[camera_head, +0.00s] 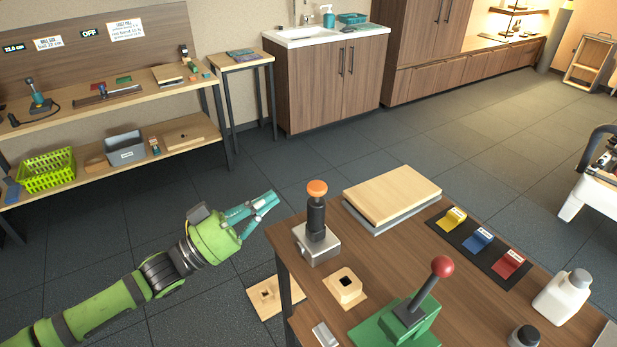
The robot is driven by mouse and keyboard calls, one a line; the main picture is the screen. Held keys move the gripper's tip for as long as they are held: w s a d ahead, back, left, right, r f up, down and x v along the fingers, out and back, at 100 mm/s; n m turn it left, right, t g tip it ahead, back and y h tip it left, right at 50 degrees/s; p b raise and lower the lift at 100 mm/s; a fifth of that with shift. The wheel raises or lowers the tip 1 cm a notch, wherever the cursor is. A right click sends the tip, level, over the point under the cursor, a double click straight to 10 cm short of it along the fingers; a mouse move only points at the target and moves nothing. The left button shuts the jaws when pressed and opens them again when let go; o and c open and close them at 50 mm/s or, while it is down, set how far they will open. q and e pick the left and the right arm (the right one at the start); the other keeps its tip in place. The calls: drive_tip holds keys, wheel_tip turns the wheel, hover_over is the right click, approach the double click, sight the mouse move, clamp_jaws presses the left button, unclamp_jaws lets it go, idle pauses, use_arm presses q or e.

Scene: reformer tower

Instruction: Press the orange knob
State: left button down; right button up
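The orange knob (317,187) is a rounded cap on top of a dark upright post. The post stands on a square grey metal base (318,247) at the left corner of the wooden table. My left gripper (268,200) has teal fingers and comes in from the left on a green arm. It is left of the knob, apart from it, with its fingers pointing right and up. Its fingertips look close together, but I cannot tell whether they are open or shut. Nothing shows between them. My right gripper is not in view.
On the table (390,260) are a wooden board (392,194), a green lever press with a red ball (442,266), a wooden block with a hole (345,288), coloured tags (480,238) and a white bottle (563,297). Floor left of the table is mostly open.

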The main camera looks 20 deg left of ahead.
use_arm(q)
wheel_tip(320, 180, up, 4)
drive_tip(key=f+p, duration=0.1)
drive_tip(key=p, duration=0.2)
hover_over(317, 189)
drive_tip(key=s+a, duration=0.1)
drive_tip(key=s, duration=0.1)
wheel_tip(317, 189, down, 4)
drive_tip(key=shift+w+r+p, duration=0.1)
drive_tip(key=shift+w+p, duration=0.05)
drive_tip(key=shift+p, duration=0.4)
